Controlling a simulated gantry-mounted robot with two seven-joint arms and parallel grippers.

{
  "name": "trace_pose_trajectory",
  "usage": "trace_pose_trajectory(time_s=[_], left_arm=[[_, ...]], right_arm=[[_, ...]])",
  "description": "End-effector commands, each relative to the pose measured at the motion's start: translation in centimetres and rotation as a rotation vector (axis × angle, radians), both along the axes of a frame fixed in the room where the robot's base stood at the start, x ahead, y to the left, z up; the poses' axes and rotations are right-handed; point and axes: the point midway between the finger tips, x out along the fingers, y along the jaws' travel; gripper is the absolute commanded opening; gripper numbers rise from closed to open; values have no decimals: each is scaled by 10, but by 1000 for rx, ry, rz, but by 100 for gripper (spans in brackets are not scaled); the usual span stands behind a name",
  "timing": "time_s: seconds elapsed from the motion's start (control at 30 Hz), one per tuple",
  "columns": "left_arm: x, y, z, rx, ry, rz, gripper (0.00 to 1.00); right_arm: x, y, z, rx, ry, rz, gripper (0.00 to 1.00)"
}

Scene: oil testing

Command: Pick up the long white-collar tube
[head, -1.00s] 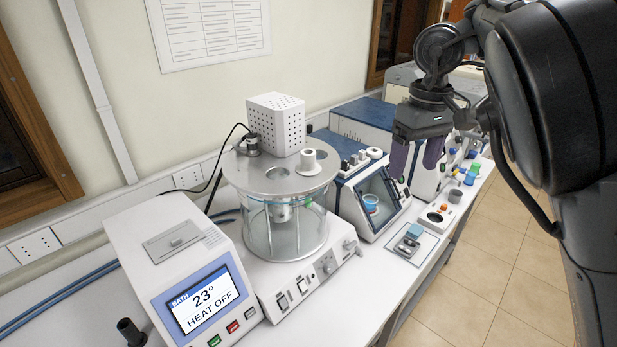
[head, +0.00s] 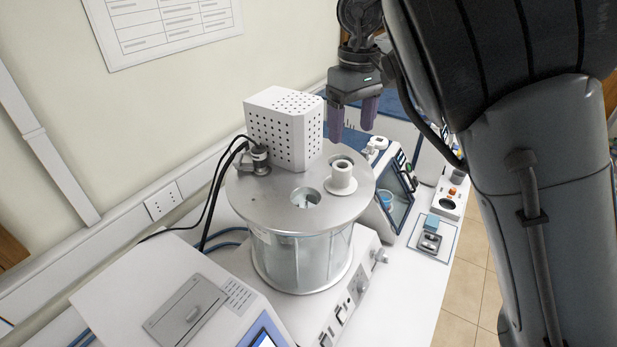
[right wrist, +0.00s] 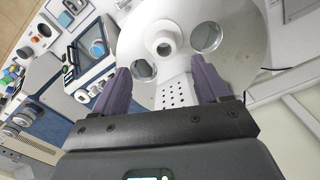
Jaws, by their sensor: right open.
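The white-collar tube (head: 342,174) stands in the round metal lid (head: 262,205) of the glass bath. Its white collar rests on the lid and its length below is hard to make out. In the right wrist view the collar (right wrist: 164,41) shows as a white ring with a dark centre, beyond the fingertips. My right gripper (head: 353,125) is open and empty, above and behind the collar in the head view. In the right wrist view its purple fingers (right wrist: 163,80) are spread apart below the collar. My left gripper is not in view.
A perforated white box (head: 284,128) stands on the lid beside the collar, with a cabled fitting (head: 258,158) next to it. An open hole (head: 305,198) lies left of the collar. Instruments (head: 396,190) and a small tray (head: 432,236) stand to the right.

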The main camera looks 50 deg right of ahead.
Motion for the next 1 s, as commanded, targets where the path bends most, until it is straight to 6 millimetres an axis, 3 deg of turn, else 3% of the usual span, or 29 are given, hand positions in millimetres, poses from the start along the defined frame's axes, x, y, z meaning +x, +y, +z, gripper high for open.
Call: trace_pose_trajectory(time_s=[0.2,0.43,0.67,1.0], left_arm=[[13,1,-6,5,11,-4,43],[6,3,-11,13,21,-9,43],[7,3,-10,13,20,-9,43],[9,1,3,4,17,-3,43]], right_arm=[[17,0,-13,2,6,-3,75],[14,0,-44,0,8,-3,75],[14,0,-58,0,3,-1,75],[10,2,-87,-1,8,-3,75]])
